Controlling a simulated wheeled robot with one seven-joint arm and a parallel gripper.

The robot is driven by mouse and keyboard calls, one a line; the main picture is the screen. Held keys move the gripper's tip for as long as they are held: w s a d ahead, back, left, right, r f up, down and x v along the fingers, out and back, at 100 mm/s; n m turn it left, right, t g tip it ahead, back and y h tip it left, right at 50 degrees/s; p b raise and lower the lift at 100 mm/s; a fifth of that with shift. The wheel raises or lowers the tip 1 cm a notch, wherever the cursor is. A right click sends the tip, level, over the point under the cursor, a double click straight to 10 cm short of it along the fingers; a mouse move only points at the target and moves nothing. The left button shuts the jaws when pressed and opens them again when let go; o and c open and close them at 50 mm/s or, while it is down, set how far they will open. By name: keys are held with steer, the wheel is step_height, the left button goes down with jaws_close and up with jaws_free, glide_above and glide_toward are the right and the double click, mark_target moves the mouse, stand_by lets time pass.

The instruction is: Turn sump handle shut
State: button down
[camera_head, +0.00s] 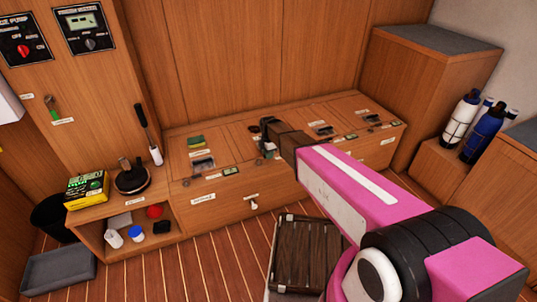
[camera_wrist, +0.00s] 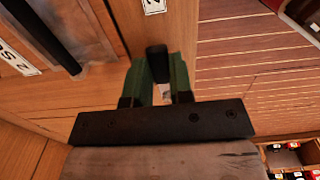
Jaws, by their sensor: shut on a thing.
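My gripper (camera_head: 268,142) reaches down at the middle of the long wooden bench, near its front top edge. In the wrist view my gripper (camera_wrist: 160,75) has its green fingers closed on a small black handle (camera_wrist: 157,55) beside a wooden edge. The handle's base and most of its length are hidden by the fingers. In the head view my gripper and arm cover this handle. The labels in the head view are too small to read, so I cannot tell from them which handle is the sump one.
Bottles (camera_head: 462,118) stand at the right. A black bin (camera_head: 48,215) and grey tray (camera_head: 58,272) are at the left.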

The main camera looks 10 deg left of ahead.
steer(key=c, duration=1)
jaws_free()
steer(key=shift+r, duration=0.1)
step_height(320, 180, up, 11)
steer(key=shift+f, duration=0.2)
